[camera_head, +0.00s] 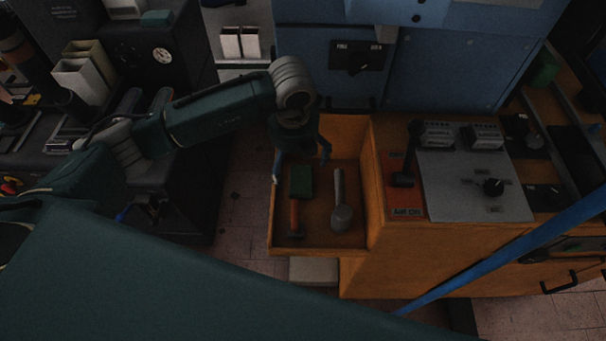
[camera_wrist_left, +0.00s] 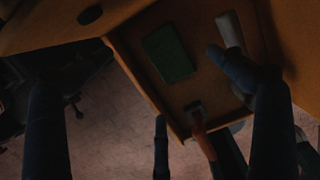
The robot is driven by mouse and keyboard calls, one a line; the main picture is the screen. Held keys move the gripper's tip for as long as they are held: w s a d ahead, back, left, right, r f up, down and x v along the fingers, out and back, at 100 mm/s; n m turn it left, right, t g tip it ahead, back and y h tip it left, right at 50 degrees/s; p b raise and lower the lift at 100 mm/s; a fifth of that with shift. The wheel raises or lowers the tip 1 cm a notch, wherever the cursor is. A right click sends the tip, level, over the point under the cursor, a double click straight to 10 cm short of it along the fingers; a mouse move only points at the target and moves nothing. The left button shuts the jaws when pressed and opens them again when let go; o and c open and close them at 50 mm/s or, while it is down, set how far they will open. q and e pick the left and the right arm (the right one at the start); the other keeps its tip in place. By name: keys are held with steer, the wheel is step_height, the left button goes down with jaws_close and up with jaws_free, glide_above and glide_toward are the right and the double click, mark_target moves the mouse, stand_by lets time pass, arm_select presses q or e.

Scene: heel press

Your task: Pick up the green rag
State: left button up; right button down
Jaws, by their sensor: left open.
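The green rag (camera_head: 301,181) is a flat, folded rectangle lying on the floor of the open wooden drawer (camera_head: 320,247), on its left side. It also shows in the left wrist view (camera_wrist_left: 168,54). My left gripper (camera_head: 301,167) hangs over the drawer with its blue-grey fingers spread, one to each side of the rag's far end. It is open and empty. In the left wrist view the fingers stand apart and the rag is clear of them. My right gripper is in neither view.
An orange-handled tool (camera_head: 294,215) lies just in front of the rag. A grey metal tool (camera_head: 341,212) lies to its right. The drawer walls enclose them closely. A wooden cabinet with a control panel (camera_head: 475,185) stands right, and a blue machine (camera_head: 455,80) stands behind.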

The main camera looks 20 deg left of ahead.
mark_target(296, 178)
arm_select(q)
steer(key=shift+f, duration=1.25)
steer(key=f, duration=0.2)
steer(key=f+p, duration=0.1)
steer(key=f, duration=0.1)
steer(key=shift+w+f, duration=0.2)
steer(key=shift+f, duration=0.2)
steer(key=shift+c, duration=0.8)
steer(key=c, duration=0.9)
steer(key=shift+c, duration=0.5)
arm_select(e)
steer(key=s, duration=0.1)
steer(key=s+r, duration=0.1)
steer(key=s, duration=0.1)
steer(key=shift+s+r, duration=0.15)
